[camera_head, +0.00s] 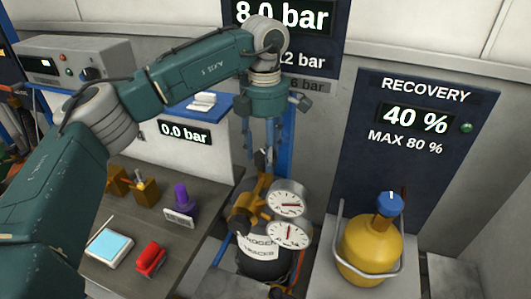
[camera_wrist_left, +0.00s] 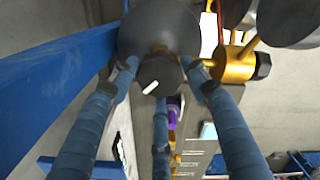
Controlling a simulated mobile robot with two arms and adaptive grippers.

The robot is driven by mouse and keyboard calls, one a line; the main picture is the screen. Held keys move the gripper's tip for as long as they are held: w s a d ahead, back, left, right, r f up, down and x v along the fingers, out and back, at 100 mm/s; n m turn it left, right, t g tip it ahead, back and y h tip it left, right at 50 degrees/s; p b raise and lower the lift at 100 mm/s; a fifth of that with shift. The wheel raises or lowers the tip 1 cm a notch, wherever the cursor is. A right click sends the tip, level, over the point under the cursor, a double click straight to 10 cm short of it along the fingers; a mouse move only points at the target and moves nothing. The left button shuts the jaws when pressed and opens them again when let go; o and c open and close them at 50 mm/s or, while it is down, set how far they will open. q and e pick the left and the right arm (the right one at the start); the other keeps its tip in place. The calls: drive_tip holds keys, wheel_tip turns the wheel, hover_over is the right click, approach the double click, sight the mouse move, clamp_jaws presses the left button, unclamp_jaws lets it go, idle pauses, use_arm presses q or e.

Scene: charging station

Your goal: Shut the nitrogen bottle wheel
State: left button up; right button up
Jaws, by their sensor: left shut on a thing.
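The nitrogen bottle (camera_head: 262,268) is black with a white label and stands low in the middle of the head view. A brass regulator with two white gauges (camera_head: 289,198) sits on top of it. My left gripper (camera_head: 264,150) reaches down from above onto the valve at the top. In the left wrist view the dark round wheel (camera_wrist_left: 158,74), with a white mark, sits between the blue-grey fingers of the left gripper (camera_wrist_left: 162,78). The fingers are closed around it. The fingers mostly hide the wheel in the head view. My right gripper is not in view.
A yellow recovery bottle (camera_head: 368,250) with a blue knob stands to the right in a metal guard. The bench (camera_head: 218,190) at left holds a purple item (camera_head: 184,198), a red item (camera_head: 150,258) and a scale (camera_head: 109,245). A blue post runs close behind my gripper.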

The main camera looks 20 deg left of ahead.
sight(261, 154)
use_arm(q)
drive_tip(key=m, duration=0.6)
drive_tip(key=shift+a, duration=0.15)
drive_tip(key=shift+m, duration=1.8)
drive_tip(key=shift+c, duration=0.2)
drive_tip(key=shift+w+r, duration=0.1)
drive_tip(key=shift+r, duration=0.05)
drive_tip(key=o, duration=1)
drive_tip(key=shift+o, duration=0.8)
drive_tip(key=shift+a, duration=0.3)
drive_tip(key=shift+d+r, duration=0.15)
drive_tip(key=shift+d, duration=0.05)
wheel_tip(261, 154, up, 12)
drive_tip(key=shift+a+f, duration=0.25)
